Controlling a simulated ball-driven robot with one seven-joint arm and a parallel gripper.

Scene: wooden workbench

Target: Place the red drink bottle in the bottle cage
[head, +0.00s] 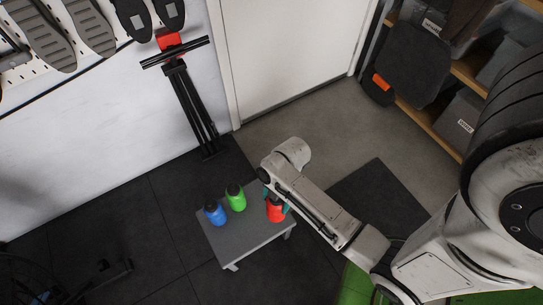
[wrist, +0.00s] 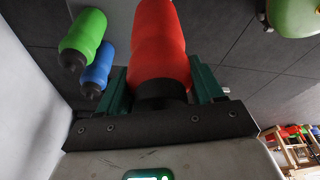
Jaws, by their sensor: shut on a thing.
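The red drink bottle (head: 275,212) is at the right end of a small grey table in the head view. My gripper (head: 277,201) is shut on it, with a teal finger on each side. In the wrist view, the red bottle (wrist: 160,45) fills the gap between the fingers of my gripper (wrist: 161,88), its dark cap towards the palm. I cannot tell whether the bottle's base touches the table. I cannot make out a bottle cage in either view.
A blue bottle (head: 215,213) and a green bottle (head: 236,198) stand on the grey table (head: 240,246), left of the red one. A black and red stand (head: 190,100) leans by the white door (head: 285,50). Dark equipment (head: 50,280) lies at lower left. Shelves (head: 430,125) are at right.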

